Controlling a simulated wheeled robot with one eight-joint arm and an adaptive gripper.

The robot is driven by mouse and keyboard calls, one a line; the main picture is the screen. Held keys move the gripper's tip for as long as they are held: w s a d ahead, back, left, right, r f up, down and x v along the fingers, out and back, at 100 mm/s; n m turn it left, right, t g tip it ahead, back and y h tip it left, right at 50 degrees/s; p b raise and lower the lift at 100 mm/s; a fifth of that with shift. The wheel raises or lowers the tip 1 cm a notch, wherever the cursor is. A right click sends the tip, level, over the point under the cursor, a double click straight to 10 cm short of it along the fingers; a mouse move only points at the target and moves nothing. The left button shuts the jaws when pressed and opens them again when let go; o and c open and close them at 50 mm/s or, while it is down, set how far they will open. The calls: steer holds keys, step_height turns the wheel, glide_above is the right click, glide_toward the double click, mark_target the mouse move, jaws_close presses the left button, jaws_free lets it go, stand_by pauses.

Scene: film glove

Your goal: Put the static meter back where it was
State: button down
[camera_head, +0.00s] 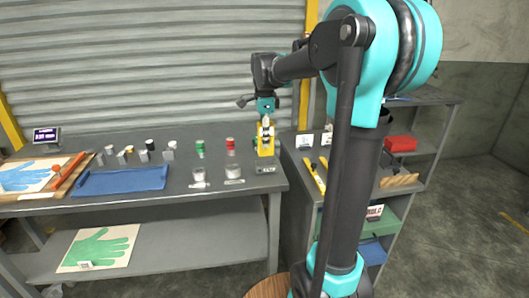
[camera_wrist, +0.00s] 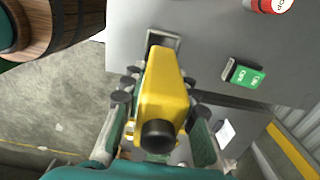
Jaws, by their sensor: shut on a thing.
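The static meter, a yellow body with a black round end, shows in the head view (camera_head: 265,148) and large in the wrist view (camera_wrist: 165,95). My gripper (camera_head: 266,122) is shut on it, with a finger on each side in the wrist view (camera_wrist: 160,118). The meter is upright near the right end of the grey bench (camera_head: 220,180). A small grey holder (camera_head: 267,169) with a label lies right below it, and shows partly past the meter's far end in the wrist view (camera_wrist: 165,36). I cannot tell whether the meter touches the holder.
A shelf with yellow tools (camera_head: 313,175) and a red box (camera_head: 400,144) stands to the right.

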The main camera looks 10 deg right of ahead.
mark_target(264, 151)
steer(key=shift+f, duration=2.75)
steer(key=c, duration=1.2)
jaws_free()
steer(key=shift+f, duration=0.1)
step_height(264, 151, up, 12)
steer(key=shift+r, duration=0.15)
